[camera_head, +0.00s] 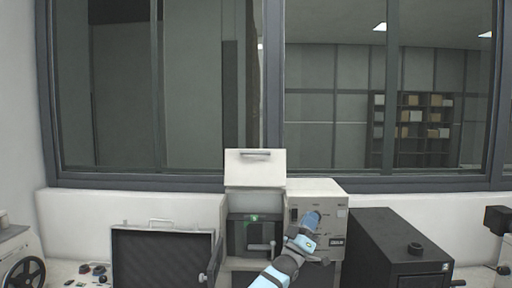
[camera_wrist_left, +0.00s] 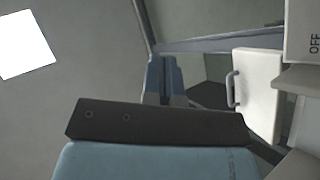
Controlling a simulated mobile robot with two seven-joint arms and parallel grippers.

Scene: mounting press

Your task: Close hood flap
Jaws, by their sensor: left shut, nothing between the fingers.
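The hood flap (camera_head: 255,170) is a white panel with a bar handle along its upper edge. It stands raised above the open, dark chamber of the mounting press (camera_head: 318,198). The flap also shows at the right of the left wrist view (camera_wrist_left: 262,92), with its handle on the side toward my fingers. My left gripper (camera_head: 312,219) is in front of the press's control panel, lower than the flap and to its right. Its blue fingers (camera_wrist_left: 164,75) are shut and empty, with a visible gap to the flap. My right gripper is in neither view.
An open case with a dark lid (camera_head: 163,258) stands left of the press. A black box-shaped machine (camera_head: 400,245) stands close on the right. A window frame (camera_head: 150,180) runs behind. The space above the press is clear.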

